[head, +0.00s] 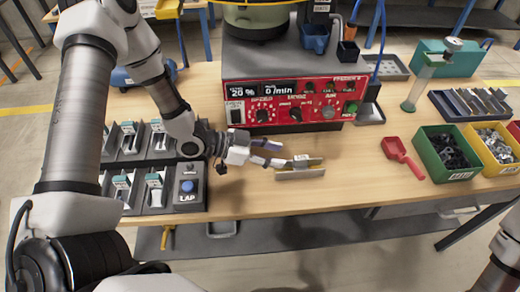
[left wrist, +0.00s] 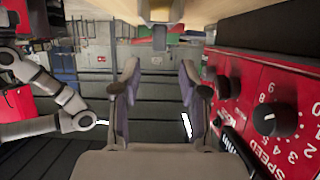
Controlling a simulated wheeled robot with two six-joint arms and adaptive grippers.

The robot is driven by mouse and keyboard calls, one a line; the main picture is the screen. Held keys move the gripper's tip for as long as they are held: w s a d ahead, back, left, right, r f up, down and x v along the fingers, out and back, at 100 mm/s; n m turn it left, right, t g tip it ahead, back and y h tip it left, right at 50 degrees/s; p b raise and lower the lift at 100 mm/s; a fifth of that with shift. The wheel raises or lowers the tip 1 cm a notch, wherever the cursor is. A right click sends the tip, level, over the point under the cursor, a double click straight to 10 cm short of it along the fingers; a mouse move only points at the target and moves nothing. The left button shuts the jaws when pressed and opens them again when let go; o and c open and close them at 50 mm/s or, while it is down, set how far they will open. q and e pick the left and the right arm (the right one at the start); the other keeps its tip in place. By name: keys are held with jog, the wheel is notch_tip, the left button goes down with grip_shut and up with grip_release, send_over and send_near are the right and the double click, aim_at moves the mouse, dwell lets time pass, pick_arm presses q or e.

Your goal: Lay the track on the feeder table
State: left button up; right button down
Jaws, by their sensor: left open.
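The track (head: 300,171), a short grey metal channel with a small pale piece on its upper side, is at the table's front, before the red control panel. It looks to lie on the wooden feeder table (head: 350,190). My left gripper (head: 276,154) is open and empty, its fingers pointing right at the track's left end. I cannot tell whether a fingertip touches it. In the left wrist view a grey part (left wrist: 160,35), perhaps the track, shows above and between the open fingers. Part of my right arm shows, but not its gripper.
The feeder's red control panel (head: 295,102) stands close behind my left gripper. A grey box with a blue button (head: 190,186) and dark holders are at left. A red scoop (head: 402,156), green bin (head: 446,153) and yellow bin (head: 493,145) are at right. Bare wood lies between.

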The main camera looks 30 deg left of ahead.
pick_arm(q)
jog(key=p+v, duration=0.1)
jog(key=v, duration=0.3)
jog(key=shift+s+a+r, duration=0.15)
jog(key=shift+s+a, duration=0.05)
jog(key=shift+a, duration=0.05)
